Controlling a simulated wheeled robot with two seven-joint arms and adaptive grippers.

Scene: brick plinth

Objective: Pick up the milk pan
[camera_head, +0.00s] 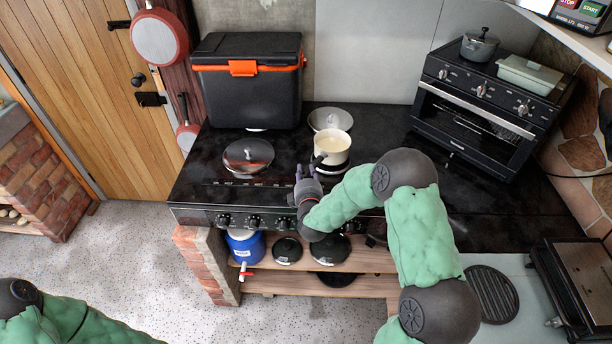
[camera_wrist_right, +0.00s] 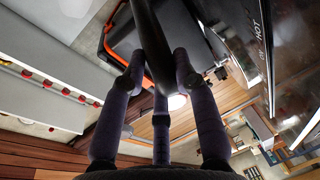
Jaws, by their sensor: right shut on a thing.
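The milk pan (camera_head: 336,150) is a small cream pan with pale contents and a dark handle. It is upright over the right part of the black stove; I cannot tell whether its base touches the stove. My right gripper (camera_head: 311,173) is at the near-left side of the pan, shut on its handle. In the right wrist view the dark handle (camera_wrist_right: 150,35) runs down between the fingers of my right gripper (camera_wrist_right: 158,72). The pan's body is not clear there. My left arm shows at the lower left, but its gripper is out of view.
A lidded pan (camera_head: 248,156) is left of the milk pan, and a round lid (camera_head: 330,119) lies behind it. A black cooler box (camera_head: 247,88) stands at the back left. A toaster oven (camera_head: 480,104) stands at the right. Dark counter between pan and oven is clear.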

